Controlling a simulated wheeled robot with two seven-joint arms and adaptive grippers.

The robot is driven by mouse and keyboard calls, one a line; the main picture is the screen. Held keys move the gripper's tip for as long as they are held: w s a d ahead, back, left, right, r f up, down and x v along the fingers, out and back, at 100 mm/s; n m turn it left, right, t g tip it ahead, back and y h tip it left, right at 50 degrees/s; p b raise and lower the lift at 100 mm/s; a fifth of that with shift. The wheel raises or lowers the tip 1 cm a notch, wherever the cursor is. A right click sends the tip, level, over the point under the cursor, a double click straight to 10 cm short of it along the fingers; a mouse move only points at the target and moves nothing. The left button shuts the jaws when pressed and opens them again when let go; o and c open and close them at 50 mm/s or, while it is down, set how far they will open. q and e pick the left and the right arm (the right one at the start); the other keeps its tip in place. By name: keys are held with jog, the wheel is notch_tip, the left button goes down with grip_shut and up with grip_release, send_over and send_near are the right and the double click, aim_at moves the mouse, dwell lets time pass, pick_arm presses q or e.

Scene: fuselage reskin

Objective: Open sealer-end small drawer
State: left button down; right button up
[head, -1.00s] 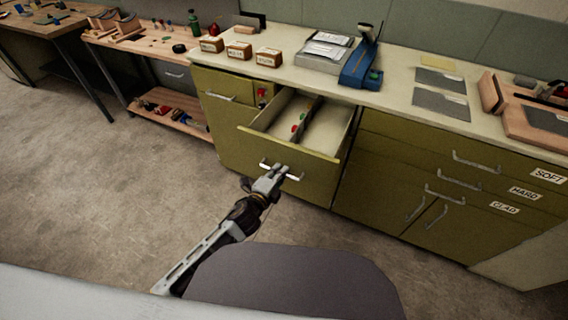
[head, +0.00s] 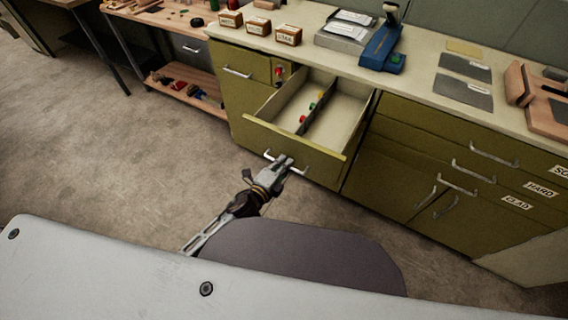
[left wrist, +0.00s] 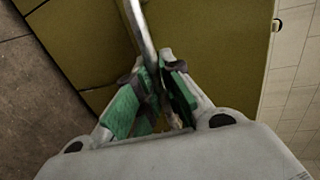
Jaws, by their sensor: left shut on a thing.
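The small drawer (head: 290,141) at the left end of the olive cabinet is pulled out. Inside it are a divider and several small red, green and yellow items (head: 312,106). My left gripper (head: 284,164) is at the bar handle (head: 299,170) on the drawer front, shut on it. In the left wrist view, the green-padded fingers (left wrist: 152,95) close around the metal handle bar (left wrist: 141,32), with the olive front behind. My right gripper is not in view.
A white-topped counter (head: 420,84) carries small labelled boxes (head: 258,28), a blue device (head: 382,48) and grey sheets (head: 465,80). Closed drawers labelled HARD (head: 541,188) and GLAD are at right. A wooden bench (head: 190,85) stands at left. The floor (head: 110,150) at left is clear.

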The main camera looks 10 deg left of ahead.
pick_arm(q)
jog(key=c, duration=1.8)
grip_release()
jog(key=shift+v, duration=3.75)
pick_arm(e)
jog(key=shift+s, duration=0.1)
pick_arm(q)
jog(key=shift+f, duration=0.1)
